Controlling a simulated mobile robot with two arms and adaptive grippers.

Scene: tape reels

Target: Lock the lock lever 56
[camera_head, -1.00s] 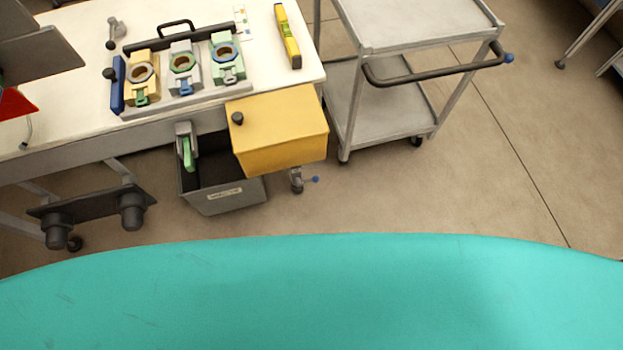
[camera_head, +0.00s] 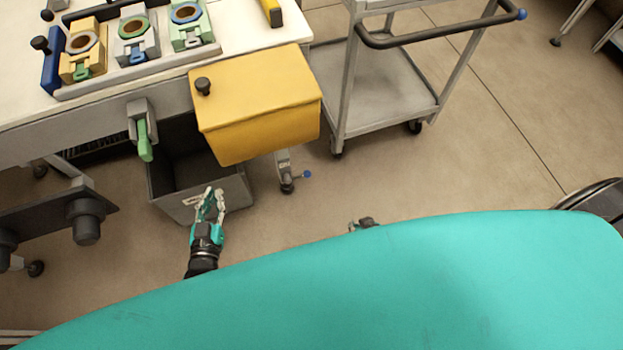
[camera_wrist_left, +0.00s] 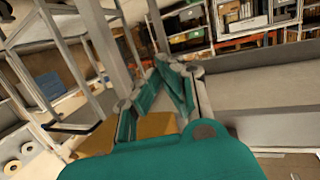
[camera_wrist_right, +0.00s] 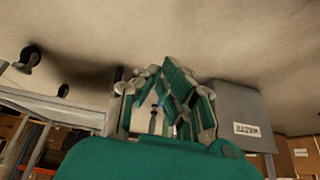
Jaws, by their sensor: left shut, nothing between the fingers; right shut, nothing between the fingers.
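Three tape-reel holders stand in a row on the white table: a yellow one (camera_head: 84,52), a grey one (camera_head: 137,36) and a green one (camera_head: 190,25). A larger green lever (camera_head: 145,141) hangs from a grey bracket on the table's front edge. I read no number 56 on any lever. My left gripper (camera_head: 211,200) is shut and empty before the grey bin. My right gripper (camera_wrist_right: 168,75) is shut and empty; the teal body mostly hides it in the head view.
A yellow box (camera_head: 262,95) with a black knob juts from the table front. Below is the open grey bin (camera_head: 203,197). A grey cart (camera_head: 385,95) stands to the right. Open floor (camera_head: 470,155) lies in front of the cart.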

